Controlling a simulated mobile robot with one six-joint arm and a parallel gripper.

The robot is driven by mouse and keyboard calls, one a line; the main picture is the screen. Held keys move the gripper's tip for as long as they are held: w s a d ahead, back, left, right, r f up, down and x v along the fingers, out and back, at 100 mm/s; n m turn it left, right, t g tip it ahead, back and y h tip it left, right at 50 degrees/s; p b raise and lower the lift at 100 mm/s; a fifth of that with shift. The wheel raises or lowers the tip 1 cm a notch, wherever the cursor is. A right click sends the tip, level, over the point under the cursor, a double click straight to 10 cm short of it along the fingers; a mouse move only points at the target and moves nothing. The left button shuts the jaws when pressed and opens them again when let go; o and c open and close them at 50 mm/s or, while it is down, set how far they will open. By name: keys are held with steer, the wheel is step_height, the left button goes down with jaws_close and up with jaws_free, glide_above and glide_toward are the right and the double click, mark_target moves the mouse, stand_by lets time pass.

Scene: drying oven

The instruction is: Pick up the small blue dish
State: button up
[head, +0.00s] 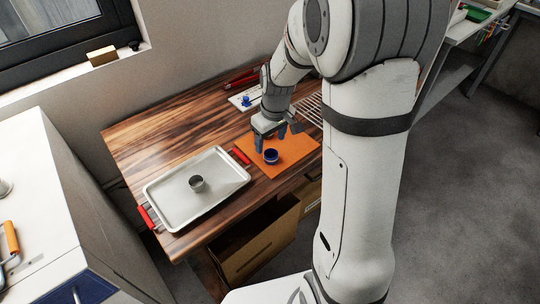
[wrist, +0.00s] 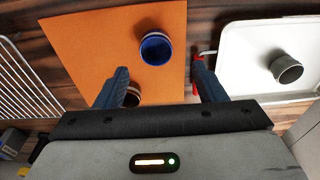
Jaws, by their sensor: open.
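The small blue dish (head: 271,156) stands on an orange mat (head: 292,149) on the wooden table. In the wrist view the dish (wrist: 156,48) is round, with a blue inside and a pale rim, near the top middle. My gripper (head: 271,140) is just above the mat, close to the dish. In the wrist view its two blue fingers (wrist: 162,82) are apart with nothing held between them. The dish shows beyond the fingertips, between their lines. A second round, dark-insided piece (wrist: 133,98) is partly hidden behind the left finger.
A metal tray (head: 165,199) with red handles stands left of the mat and holds a grey cup (head: 197,184); the cup also shows in the wrist view (wrist: 287,69). A wire rack (wrist: 22,92) lies on the mat's other side. A white board (head: 238,101) with a blue piece lies behind.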

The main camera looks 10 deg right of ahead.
mark_target(272, 153)
steer(key=f, duration=0.6)
steer(key=shift+w+d+f, duration=0.2)
steer(key=shift+w+f, duration=0.05)
steer(key=shift+f, duration=0.1)
steer(key=c, duration=1)
